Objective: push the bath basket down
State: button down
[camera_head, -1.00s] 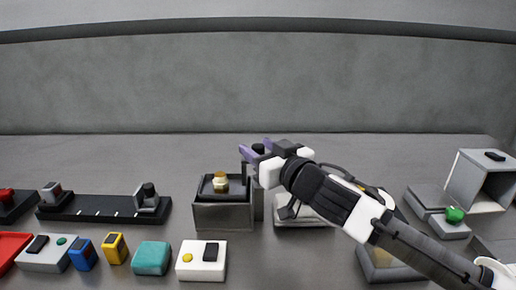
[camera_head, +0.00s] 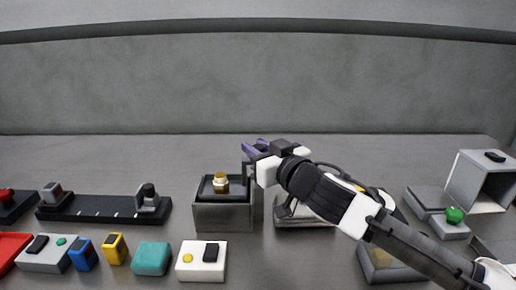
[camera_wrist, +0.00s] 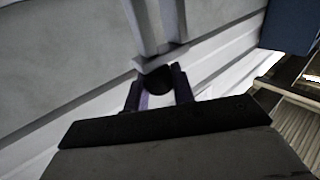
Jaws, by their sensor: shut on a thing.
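The bath is an open-topped grey box (camera_head: 223,217) left of centre in the head view. A dark insert that looks like the basket (camera_head: 207,189) sits at its top, with a cream and brown knobbed piece (camera_head: 220,183) on it. A dark upright (camera_head: 247,175) stands at the box's right side. My gripper (camera_head: 257,149) is above and right of the box, its purple fingers close together. In the wrist view, my gripper (camera_wrist: 157,88) is shut on a round black knob (camera_wrist: 157,79) at a grey bar. In the head view my gripper hides this knob.
A white box with a yellow button (camera_head: 203,262) and a teal block (camera_head: 151,258) stand in front. A long black rail (camera_head: 100,208) lies to the left. A grey open housing (camera_head: 482,181) stands at the right. The table behind the bath is clear.

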notch_tip(320, 180, down, 7)
jog(key=b, duration=0.2)
jog(key=shift+r+b, duration=0.15)
jog(key=shift+b, duration=0.15)
jog(key=c, duration=1.2)
grip_release()
jog(key=shift+s+d, duration=0.4)
jog(key=shift+s, duration=0.1)
jog(key=v, duration=1.2)
jog(key=shift+s+p, duration=0.3)
jog(key=shift+p, duration=0.1)
jog(key=shift+d, duration=0.1)
